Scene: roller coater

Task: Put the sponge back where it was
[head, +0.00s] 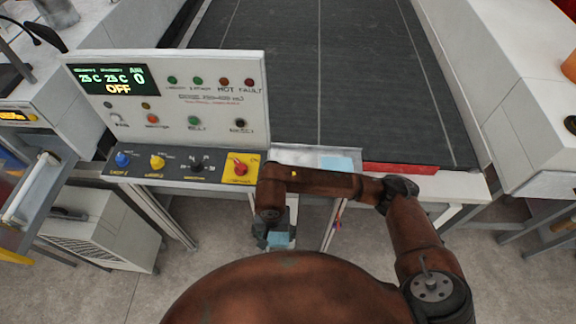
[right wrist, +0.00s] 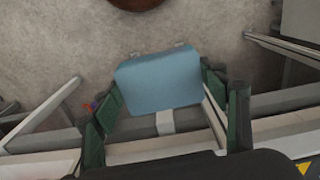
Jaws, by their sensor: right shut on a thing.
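A light blue sponge (right wrist: 160,80) sits between the green-padded fingers of my right gripper (head: 272,236). The gripper is shut on it and points down. In the head view the sponge (head: 280,240) is partly hidden by the fingers. It is in front of the machine's front edge, with grey floor behind it in the picture. My left gripper is not in view.
A control panel (head: 180,100) with a screen stands at the left, with knobs and a red switch (head: 240,166) below it. A pale tray (head: 295,157) with a light blue patch (head: 338,163) lies beside my right forearm. A dark conveyor belt (head: 340,75) runs behind.

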